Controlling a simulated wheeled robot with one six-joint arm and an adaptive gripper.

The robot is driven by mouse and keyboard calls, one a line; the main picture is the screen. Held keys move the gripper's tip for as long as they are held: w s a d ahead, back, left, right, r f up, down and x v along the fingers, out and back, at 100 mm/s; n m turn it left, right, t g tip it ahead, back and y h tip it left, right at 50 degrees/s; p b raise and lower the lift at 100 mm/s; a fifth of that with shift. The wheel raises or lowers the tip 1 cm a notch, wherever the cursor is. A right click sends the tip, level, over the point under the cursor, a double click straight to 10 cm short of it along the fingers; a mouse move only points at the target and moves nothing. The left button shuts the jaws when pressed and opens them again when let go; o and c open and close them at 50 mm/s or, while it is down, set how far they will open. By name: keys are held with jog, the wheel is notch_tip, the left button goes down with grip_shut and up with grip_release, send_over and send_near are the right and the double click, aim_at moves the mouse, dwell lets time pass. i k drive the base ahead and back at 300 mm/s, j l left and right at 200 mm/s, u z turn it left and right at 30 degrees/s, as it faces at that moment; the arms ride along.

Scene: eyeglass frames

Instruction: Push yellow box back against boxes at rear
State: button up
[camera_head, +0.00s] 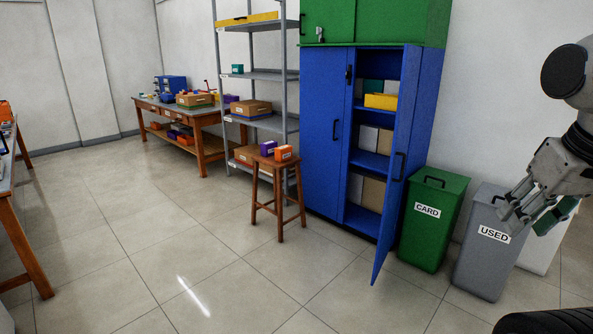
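The yellow box (380,101) sits on an upper shelf of the blue cabinet (325,130), at the front of the shelf. Behind it stand a teal box (372,86) and a pale box (391,87). I cannot tell whether the yellow box touches them. My gripper (512,212) hangs at the right edge of the view, in front of the grey bin and well to the right of the yellow box. Whether its fingers are open or shut is unclear.
The cabinet's right door (396,170) stands open toward the front. A green CARD bin (431,235) and a grey USED bin (485,262) stand right of it. A wooden stool (278,170) with small boxes stands left. The floor (190,240) in front is clear.

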aim_at(380, 101)
jog(key=i+u, duration=0.1)
jog(key=i, duration=0.4)
jog(key=i+l+u, duration=0.15)
jog(key=i, duration=0.4)
jog(key=i+l+u, duration=0.1)
jog(key=i, duration=0.4)
jog(key=i+l+u, duration=0.1)
jog(key=i, duration=0.4)
jog(key=i+l+u, duration=0.15)
jog(key=i+l, duration=0.15)
jog(key=i, duration=0.2)
jog(key=z, duration=1.2)
jog(key=j+z, duration=0.2)
jog(key=z, duration=0.55)
jog(key=j+z, duration=0.3)
jog(key=j, duration=0.4)
jog(key=k+j+z, duration=0.1)
jog(key=j+z, duration=0.2)
jog(key=j, duration=1.2)
